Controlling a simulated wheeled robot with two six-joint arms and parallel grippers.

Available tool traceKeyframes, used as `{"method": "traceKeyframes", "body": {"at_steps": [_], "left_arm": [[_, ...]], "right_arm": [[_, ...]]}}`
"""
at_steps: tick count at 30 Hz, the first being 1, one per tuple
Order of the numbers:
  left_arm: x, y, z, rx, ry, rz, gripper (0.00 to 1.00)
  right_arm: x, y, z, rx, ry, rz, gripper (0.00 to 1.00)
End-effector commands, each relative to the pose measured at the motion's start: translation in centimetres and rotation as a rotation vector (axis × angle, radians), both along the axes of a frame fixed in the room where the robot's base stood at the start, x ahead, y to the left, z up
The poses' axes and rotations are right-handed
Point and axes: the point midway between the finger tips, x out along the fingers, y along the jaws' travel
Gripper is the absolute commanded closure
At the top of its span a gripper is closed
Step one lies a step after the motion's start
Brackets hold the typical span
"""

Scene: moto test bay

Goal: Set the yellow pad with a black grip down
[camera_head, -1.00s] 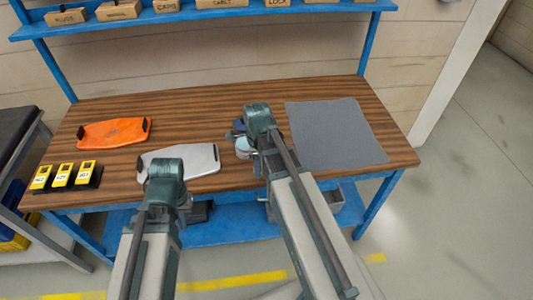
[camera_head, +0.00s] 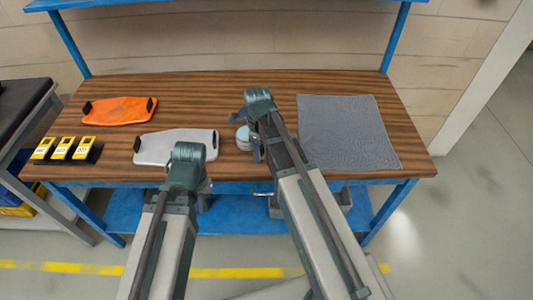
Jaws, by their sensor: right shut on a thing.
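No yellow pad with a black grip shows clearly. An orange pad (camera_head: 119,110) with black grips lies at the table's back left. A light grey pad (camera_head: 168,147) with black grips lies nearer the front, partly behind my left arm. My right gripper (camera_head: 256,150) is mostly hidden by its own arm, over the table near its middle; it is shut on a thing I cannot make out. My left arm ends at the table's front edge, by the grey pad; its gripper's fingers are hidden behind the arm.
Three yellow devices (camera_head: 62,147) sit in a black holder at the table's (camera_head: 225,90) front left. A pale round thing (camera_head: 243,138) is beside my right arm. A grey mat (camera_head: 347,133) lies clear at the right. A blue shelf (camera_head: 230,203) runs below the table.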

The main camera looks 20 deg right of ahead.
Motion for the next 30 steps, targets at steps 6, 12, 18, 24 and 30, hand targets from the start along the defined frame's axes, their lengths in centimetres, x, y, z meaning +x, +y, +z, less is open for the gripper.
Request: {"method": "traceKeyframes", "body": {"at_steps": [6,12,18,24,30], "left_arm": [[-0.01,0.01,-0.01,0.0,0.0,0.0,1.0],[0.0,0.01,-0.42,0.0,0.0,0.0,1.0],[0.0,0.01,-0.32,0.0,0.0,0.0,1.0],[0.0,0.01,-0.33,0.0,0.0,0.0,1.0],[0.0,0.01,-0.23,0.0,0.0,0.0,1.0]], "right_arm": [[0.0,0.11,0.0,0.0,0.0,-0.001,1.0],[-0.01,0.09,-0.42,0.0,0.0,-0.001,0.51],[-0.04,0.11,-0.32,0.001,0.001,0.0,0.23],[-0.11,0.15,-0.33,0.002,0.002,0.0,0.23],[-0.17,0.17,-0.23,0.002,0.003,0.001,0.23]]}}
